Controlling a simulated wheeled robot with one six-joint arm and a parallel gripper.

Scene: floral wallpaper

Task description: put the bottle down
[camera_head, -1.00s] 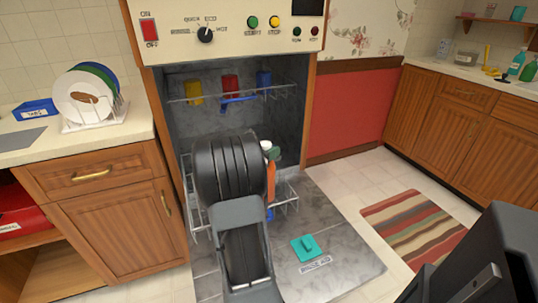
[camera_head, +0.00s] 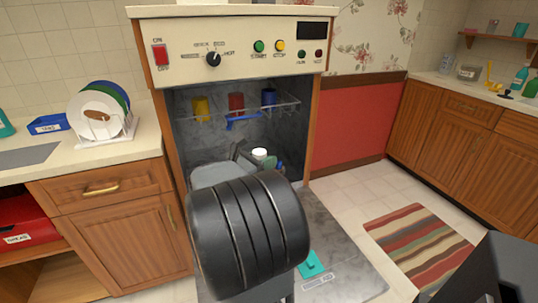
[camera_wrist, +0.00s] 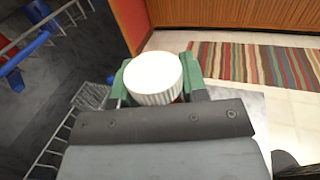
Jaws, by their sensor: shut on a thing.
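The bottle shows mainly as a ribbed white cap (camera_wrist: 155,78) in the wrist view; its body is mostly hidden below. My gripper (camera_wrist: 160,84) is shut around it, with green finger pads at both sides of the cap. In the head view the white cap (camera_head: 259,153) shows just beyond my black arm, in front of the open dishwasher (camera_head: 207,138). My arm hides most of the gripper and bottle there. I cannot tell whether the bottle touches anything below.
The dishwasher's upper rack (camera_head: 290,103) holds yellow, red and blue cups. Its door (camera_head: 345,280) lies lowered, with a teal piece (camera_head: 311,264) on it. The left counter (camera_head: 140,150) carries a plate rack (camera_head: 125,130). A striped rug (camera_head: 415,245) lies right on the floor.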

